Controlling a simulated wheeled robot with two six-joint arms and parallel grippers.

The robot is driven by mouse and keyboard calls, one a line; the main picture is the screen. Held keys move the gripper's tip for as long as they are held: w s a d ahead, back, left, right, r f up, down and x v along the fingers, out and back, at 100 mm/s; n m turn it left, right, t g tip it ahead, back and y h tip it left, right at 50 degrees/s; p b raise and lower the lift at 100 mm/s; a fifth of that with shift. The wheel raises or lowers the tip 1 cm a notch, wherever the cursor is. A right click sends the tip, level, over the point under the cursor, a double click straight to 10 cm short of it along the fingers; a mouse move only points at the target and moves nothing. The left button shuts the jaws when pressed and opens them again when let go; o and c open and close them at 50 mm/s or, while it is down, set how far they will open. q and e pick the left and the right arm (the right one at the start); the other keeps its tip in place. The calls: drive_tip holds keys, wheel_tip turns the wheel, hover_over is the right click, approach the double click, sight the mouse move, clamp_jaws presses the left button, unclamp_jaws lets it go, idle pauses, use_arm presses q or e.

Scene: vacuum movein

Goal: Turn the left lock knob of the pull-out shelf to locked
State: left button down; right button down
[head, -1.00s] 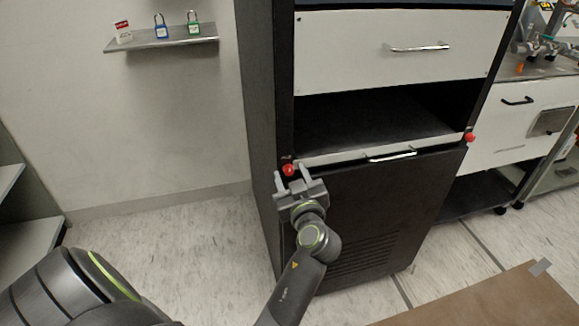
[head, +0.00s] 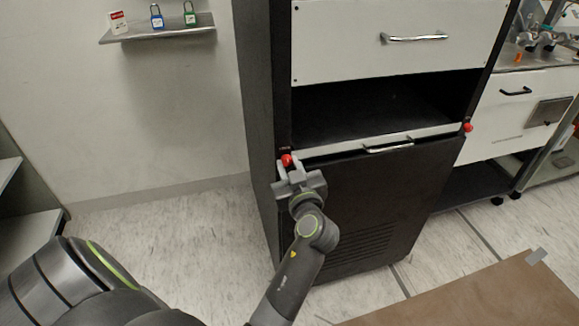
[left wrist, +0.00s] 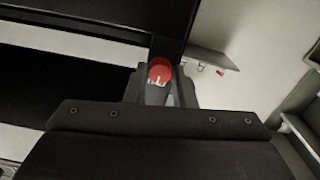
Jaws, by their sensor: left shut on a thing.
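The red left lock knob (head: 287,160) sits on the cabinet's left front post, at the left end of the pull-out shelf (head: 330,150). My left gripper (head: 288,164) has its fingers around the knob and is shut on it. In the left wrist view the red knob (left wrist: 160,71) shows between the fingertips, with small pale marks on its face. The marks are too small to read. A second red knob (head: 468,127) is at the shelf's right end. My right gripper is not in view.
A white drawer with a metal handle (head: 413,38) is above the open bay. A dark lower panel (head: 370,195) is below the shelf. A wall shelf (head: 170,33) holds a blue and a green padlock. A brown surface (head: 480,295) is at lower right.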

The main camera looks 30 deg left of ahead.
use_arm(q)
drive_tip(key=m, duration=0.2)
drive_tip(key=shift+m, duration=0.4)
drive_tip(key=shift+r+m+p, duration=0.1)
drive_tip(key=shift+m+p, duration=0.35)
drive_tip(key=shift+m, duration=0.55)
drive_tip(key=m+p, duration=0.1)
drive_tip(key=m, duration=0.2)
drive_tip(key=shift+m, duration=0.3)
drive_tip(key=m+p, duration=0.3)
drive_tip(key=m, duration=0.2)
drive_tip(key=shift+m+p, duration=0.85)
drive_tip(key=shift+m, duration=1.15)
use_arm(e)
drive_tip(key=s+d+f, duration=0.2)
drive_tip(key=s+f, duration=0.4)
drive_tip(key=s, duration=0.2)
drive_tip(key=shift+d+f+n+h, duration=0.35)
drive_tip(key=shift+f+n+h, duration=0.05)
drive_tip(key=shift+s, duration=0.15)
use_arm(q)
drive_tip(key=c, duration=1.2)
unclamp_jaws()
